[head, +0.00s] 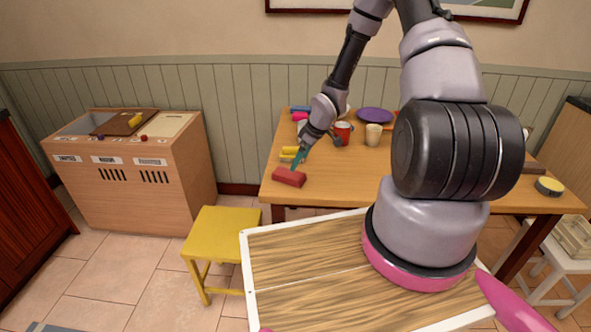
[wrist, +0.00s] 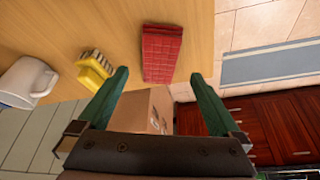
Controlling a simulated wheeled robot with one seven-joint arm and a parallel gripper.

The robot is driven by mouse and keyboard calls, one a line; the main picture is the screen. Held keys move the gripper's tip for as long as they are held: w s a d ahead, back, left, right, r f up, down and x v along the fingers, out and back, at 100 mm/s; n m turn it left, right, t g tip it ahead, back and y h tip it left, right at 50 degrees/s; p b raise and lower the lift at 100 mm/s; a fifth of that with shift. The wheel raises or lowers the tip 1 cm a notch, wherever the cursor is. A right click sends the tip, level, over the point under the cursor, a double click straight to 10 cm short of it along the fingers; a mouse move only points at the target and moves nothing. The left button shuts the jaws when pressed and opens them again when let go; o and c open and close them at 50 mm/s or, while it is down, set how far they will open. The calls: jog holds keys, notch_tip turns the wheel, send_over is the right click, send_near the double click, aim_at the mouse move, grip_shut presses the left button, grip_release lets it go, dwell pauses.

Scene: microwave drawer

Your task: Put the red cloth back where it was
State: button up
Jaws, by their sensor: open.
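The red cloth (head: 289,177) is a folded, block-like red piece lying on the wooden table (head: 340,190) near its front left corner. In the wrist view the red cloth (wrist: 162,54) shows a checked pattern and lies beyond the fingertips. My gripper (head: 299,158) is just above and behind the cloth in the head view. In the wrist view my gripper (wrist: 158,75) has its green fingers spread wide with nothing between them. The gap between the fingers and the cloth is hard to judge.
A yellow brush-like object (wrist: 95,70) and a white mug (wrist: 27,82) are beside the cloth. A red mug (head: 342,132), a beige cup (head: 373,135) and a purple plate (head: 374,115) stand farther back. A yellow stool (head: 222,234) and a sorting bin cabinet (head: 140,180) are to the left.

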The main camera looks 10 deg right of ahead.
jog(key=s+d+r+m+t+h, duration=0.1)
jog(key=s+d+r+m+h, duration=0.15)
jog(key=r, duration=1.15)
jog(key=s+d+r+m+h, duration=0.2)
jog(key=s+d+r+m, duration=0.15)
jog(key=r, duration=1.05)
jog(key=s+a+r+m+t+y, duration=0.1)
jog(key=s+r+m, duration=0.3)
jog(key=s+r, duration=0.5)
jog(key=s+a+r+m+t+y, duration=0.2)
jog(key=s+r+m, duration=0.2)
jog(key=s+r, duration=0.5)
jog(key=s, duration=0.3)
jog(key=shift+a+r, duration=0.4)
